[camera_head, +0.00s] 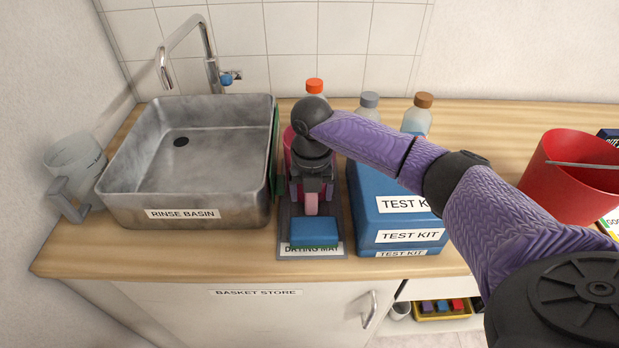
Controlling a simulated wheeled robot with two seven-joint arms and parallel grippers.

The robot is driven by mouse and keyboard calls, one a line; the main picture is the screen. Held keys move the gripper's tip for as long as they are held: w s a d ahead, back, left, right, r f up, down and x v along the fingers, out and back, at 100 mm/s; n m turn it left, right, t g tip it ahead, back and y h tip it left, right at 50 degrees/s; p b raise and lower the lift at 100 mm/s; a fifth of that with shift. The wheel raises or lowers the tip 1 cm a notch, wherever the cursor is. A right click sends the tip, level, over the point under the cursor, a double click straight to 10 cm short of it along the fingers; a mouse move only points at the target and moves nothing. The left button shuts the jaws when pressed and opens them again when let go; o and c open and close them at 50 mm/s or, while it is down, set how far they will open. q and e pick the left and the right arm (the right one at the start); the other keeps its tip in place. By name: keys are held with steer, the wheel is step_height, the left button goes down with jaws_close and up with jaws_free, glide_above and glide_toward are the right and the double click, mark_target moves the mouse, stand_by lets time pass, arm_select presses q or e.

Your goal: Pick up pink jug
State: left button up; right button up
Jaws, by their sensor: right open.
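The pink jug (289,145) stands on the drying mat (284,225), mostly hidden behind my right gripper and wrist. A slim pale pink part, which looks like its handle (311,205), shows between the fingers. My right gripper (311,190) is open and reaches down over the near side of the jug, with a finger on each side of this part. I cannot tell whether the fingers touch it. My left gripper is not in view.
A blue block (314,232) lies on the mat's near end. The metal rinse basin (185,200) is left of the mat, blue test kit boxes (385,215) right. Bottles, including an orange-capped one (314,87), stand behind. A clear jug (75,160) is far left, a red bucket (560,190) right.

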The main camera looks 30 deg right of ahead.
steer(key=shift+f, duration=0.35)
steer(key=shift+r, duration=0.1)
jaws_close()
